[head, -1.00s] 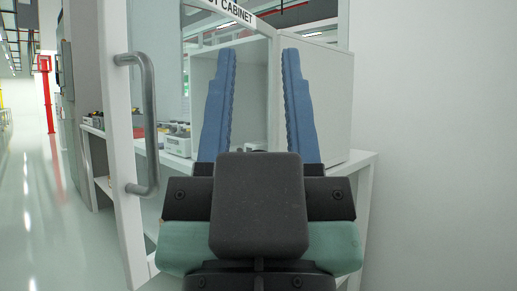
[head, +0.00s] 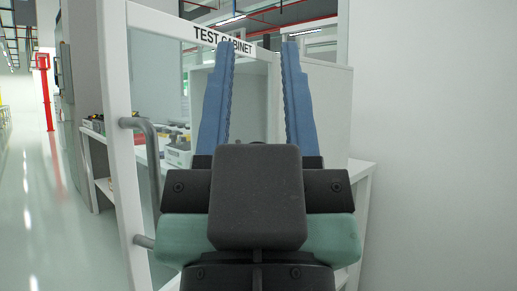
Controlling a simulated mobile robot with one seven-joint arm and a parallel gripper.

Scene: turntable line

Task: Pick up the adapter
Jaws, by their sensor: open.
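I cannot make out the adapter in the head view. My gripper (head: 258,50) points away from me and upward in the middle of the picture. Its two blue stepped fingers stand wide apart with nothing between them. My gripper's dark body hides part of the bench and the lower part of the cabinet.
A white-framed glazed door (head: 118,130) with a grey vertical handle (head: 154,175) stands close at left. Several small devices (head: 178,150) show behind it. A plain white wall (head: 435,140) fills the right. Open floor (head: 35,215) runs along the far left.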

